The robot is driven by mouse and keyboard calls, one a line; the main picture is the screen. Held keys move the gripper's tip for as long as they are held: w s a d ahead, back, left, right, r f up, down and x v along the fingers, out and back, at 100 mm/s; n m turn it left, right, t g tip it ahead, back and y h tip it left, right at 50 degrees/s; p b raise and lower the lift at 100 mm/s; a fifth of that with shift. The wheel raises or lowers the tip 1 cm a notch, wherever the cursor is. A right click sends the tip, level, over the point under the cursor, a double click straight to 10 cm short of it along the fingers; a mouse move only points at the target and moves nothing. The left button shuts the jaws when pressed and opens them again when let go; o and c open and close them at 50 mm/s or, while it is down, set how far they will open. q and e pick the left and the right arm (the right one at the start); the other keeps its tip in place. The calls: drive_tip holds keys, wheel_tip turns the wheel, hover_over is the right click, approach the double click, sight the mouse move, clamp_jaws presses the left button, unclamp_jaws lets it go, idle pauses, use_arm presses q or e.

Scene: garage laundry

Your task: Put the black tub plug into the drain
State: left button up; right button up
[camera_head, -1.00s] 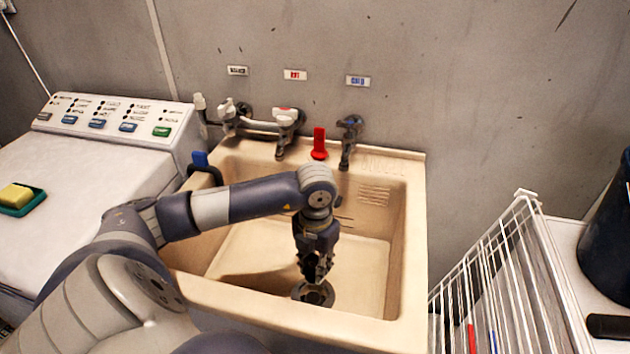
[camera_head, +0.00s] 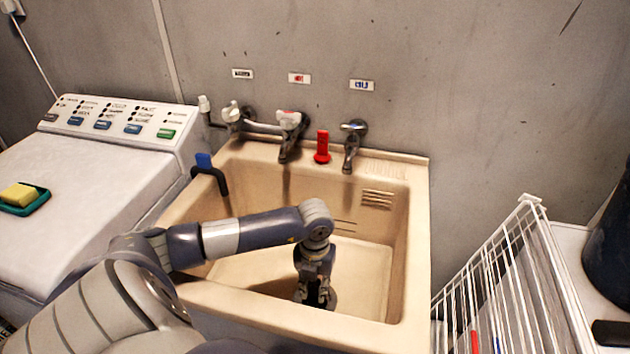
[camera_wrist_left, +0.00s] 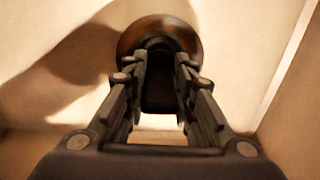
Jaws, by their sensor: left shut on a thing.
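My left gripper (camera_head: 316,296) reaches down into the beige laundry sink (camera_head: 372,270), low over its floor near the front. It is shut on the black tub plug (camera_wrist_left: 160,92), which shows as a dark shape between the fingers in the left wrist view. The round metal drain (camera_wrist_left: 192,40) shows just beyond the fingertips there, with a dark middle. In the head view the gripper hides most of the drain. I cannot tell whether the plug touches the drain. My right gripper is not in view.
Taps (camera_head: 289,135) line the sink's back, with a red object (camera_head: 322,147) on the rim. A washer (camera_head: 80,190) with a yellow sponge (camera_head: 18,195) stands left. A white wire rack (camera_head: 500,270) stands right. The sink walls surround my gripper.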

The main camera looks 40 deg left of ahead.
use_arm(q)
drive_tip(key=shift+f, duration=0.65)
drive_tip(key=shift+f, duration=0.3)
drive_tip(key=o, duration=1)
drive_tip(key=shift+o, duration=0.2)
drive_tip(key=shift+r, duration=0.1)
